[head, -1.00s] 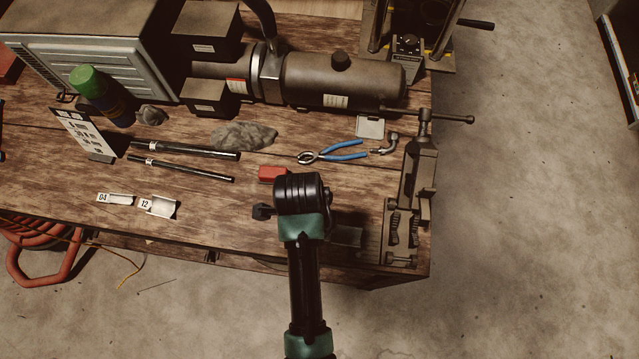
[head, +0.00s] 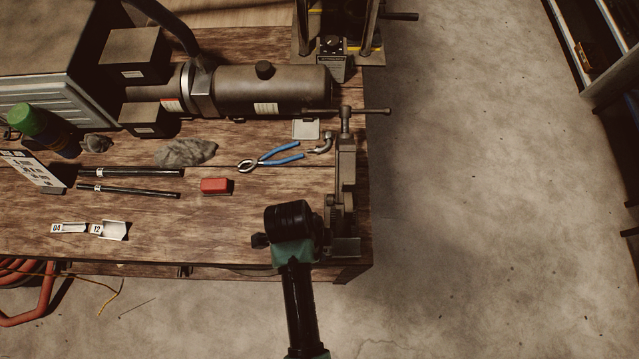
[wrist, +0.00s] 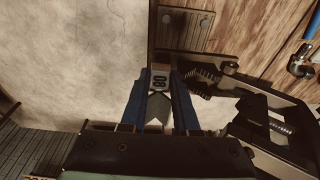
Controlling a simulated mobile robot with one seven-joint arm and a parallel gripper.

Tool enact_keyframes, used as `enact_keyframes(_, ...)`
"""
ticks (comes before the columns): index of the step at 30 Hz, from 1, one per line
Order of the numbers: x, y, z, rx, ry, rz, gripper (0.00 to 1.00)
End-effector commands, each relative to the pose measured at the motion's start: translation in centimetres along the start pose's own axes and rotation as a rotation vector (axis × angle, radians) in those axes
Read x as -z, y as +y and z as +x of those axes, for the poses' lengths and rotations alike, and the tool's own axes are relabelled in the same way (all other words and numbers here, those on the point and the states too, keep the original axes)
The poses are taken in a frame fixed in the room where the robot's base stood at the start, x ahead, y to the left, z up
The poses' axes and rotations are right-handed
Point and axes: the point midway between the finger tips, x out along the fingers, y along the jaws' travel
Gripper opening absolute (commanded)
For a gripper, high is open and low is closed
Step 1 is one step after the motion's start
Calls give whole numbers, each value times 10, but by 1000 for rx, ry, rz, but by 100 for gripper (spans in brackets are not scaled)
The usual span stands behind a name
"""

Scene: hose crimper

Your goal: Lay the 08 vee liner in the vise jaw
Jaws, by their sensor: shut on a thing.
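The 08 vee liner (wrist: 157,84) is a small pale piece with an "08" label. In the wrist view my gripper (wrist: 158,102) is shut on it, with one blue finger on each side. The vise (head: 345,180) stands at the right end of the bench. In the wrist view its dark serrated jaws (wrist: 205,78) lie just right of the liner, and the liner appears outside the gap between them. In the head view my arm hides the liner, my fingers and part of the vise's near end.
Liners marked 04 (head: 70,228) and 12 (head: 110,230) lie at the bench's front left. A red block (head: 215,186), blue-handled pliers (head: 272,157), a metal elbow fitting (head: 322,145) and two black rods (head: 130,173) lie nearby. Open floor is right of the bench.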

Motion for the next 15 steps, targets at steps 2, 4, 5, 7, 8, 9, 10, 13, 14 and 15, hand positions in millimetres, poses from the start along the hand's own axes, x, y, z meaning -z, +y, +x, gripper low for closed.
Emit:
enact_keyframes(2, 0, -5, 2, 2, 0, 1, 0)
enact_keyframes(4, -1, -10, 5, 2, 0, 2, 0)
enact_keyframes(5, -1, -12, 6, 2, 0, 2, 0)
enact_keyframes(7, -2, -17, 8, 1, 0, 2, 0)
enact_keyframes(8, -2, -19, 9, 2, 0, 2, 0)
enact_keyframes(9, -2, -23, 10, 2, 0, 2, 0)
enact_keyframes(10, -2, -25, 11, 2, 0, 2, 0)
enact_keyframes(13, -3, -32, 14, 3, 0, 1, 0)
enact_keyframes(14, -3, -35, 15, 3, 0, 1, 0)
enact_keyframes(15, -3, -37, 17, 2, 0, 1, 0)
